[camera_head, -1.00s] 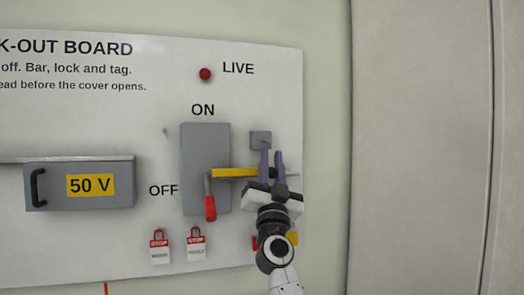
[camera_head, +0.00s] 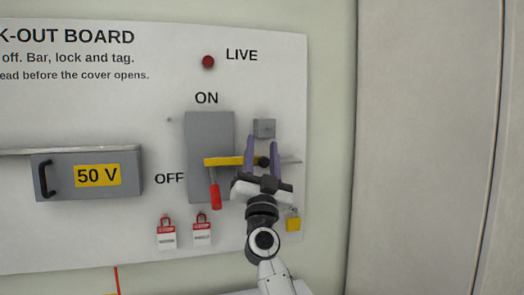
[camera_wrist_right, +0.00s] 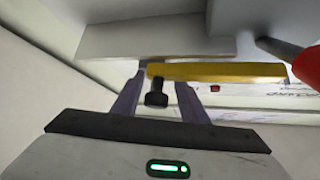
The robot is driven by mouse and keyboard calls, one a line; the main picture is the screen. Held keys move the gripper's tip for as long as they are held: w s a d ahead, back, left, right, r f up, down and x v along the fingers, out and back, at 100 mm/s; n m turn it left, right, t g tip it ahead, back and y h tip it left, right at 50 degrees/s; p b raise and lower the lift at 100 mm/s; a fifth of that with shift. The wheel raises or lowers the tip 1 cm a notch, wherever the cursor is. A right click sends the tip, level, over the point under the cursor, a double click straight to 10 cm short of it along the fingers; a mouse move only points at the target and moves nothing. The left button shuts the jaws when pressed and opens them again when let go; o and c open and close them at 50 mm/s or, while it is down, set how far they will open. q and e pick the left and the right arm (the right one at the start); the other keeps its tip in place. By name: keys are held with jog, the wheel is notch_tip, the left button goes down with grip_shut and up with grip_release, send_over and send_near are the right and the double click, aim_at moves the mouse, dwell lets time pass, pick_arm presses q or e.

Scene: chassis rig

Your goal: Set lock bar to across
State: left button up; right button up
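The yellow lock bar (camera_head: 228,162) lies level across the grey switch box (camera_head: 206,130) in the head view. Its left end is above the red switch handle (camera_head: 215,195), which hangs down on the OFF side. A black knob (camera_wrist_right: 156,97) is by the bar in the right wrist view. My right gripper (camera_head: 263,150) has its purple fingers on either side of the knob, with visible gaps, so it is open. In the wrist view the bar (camera_wrist_right: 220,72) runs to the right from the fingers. My left gripper is not in view.
A small grey block (camera_head: 264,128) sits on the board just behind my fingers. Two red-and-white padlock tags (camera_head: 202,230) and a yellow padlock (camera_head: 293,220) hang below. A 50 V cover (camera_head: 60,178) is at left. The red LIVE lamp (camera_head: 208,62) is above.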

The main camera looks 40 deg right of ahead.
jog(key=b+v, duration=0.1)
jog(key=v, duration=0.9)
jog(key=shift+f, duration=0.15)
